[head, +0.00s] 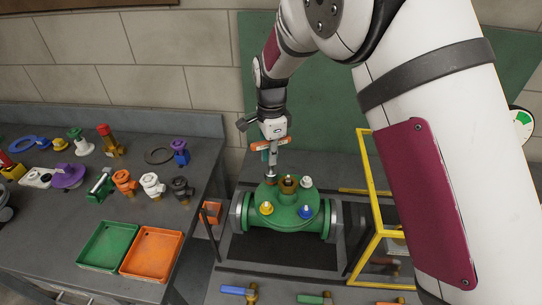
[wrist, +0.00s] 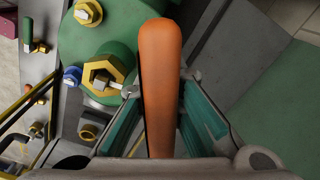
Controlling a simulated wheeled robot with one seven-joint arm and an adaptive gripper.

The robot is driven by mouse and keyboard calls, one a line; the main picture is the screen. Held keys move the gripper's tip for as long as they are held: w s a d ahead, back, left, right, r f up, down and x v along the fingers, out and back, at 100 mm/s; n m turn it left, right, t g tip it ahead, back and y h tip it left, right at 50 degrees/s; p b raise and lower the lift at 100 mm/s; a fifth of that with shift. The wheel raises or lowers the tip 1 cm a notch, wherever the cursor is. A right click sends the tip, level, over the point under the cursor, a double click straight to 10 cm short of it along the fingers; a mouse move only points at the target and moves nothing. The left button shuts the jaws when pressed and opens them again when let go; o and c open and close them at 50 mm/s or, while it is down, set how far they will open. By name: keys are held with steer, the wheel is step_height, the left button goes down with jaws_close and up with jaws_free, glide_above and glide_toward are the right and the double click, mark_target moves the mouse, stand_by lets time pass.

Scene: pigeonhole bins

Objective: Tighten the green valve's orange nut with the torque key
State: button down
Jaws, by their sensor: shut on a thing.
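The green valve (head: 290,218) lies on its side pipes on the bench, with a brass hex stem (head: 289,184) in the middle of its round top. Around the stem are a yellow nut (head: 267,208), a blue nut (head: 307,211) and a white nut (head: 306,182). My gripper (head: 270,143) is above the back left of the valve, shut on the orange handle of the torque key (wrist: 160,85). The key's shaft points down and its lower end meets or nearly meets the valve top there. I cannot make out the orange nut; the key's end may hide it.
A yellow frame (head: 368,205) stands close on the right of the valve. The left bench holds a green tray (head: 106,246), an orange tray (head: 151,252) and several small coloured valves and fittings. More small fittings (head: 314,299) lie along the front.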

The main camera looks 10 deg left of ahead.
steer(key=shift+r, duration=0.3)
steer(key=shift+r, duration=2.95)
steer(key=n, duration=0.2)
steer(key=n+b, duration=0.1)
steer(key=n, duration=0.2)
steer(key=shift+w+f+n, duration=0.1)
steer(key=shift+w+n, duration=0.1)
steer(key=shift+n, duration=0.6)
steer(key=shift+s, duration=0.15)
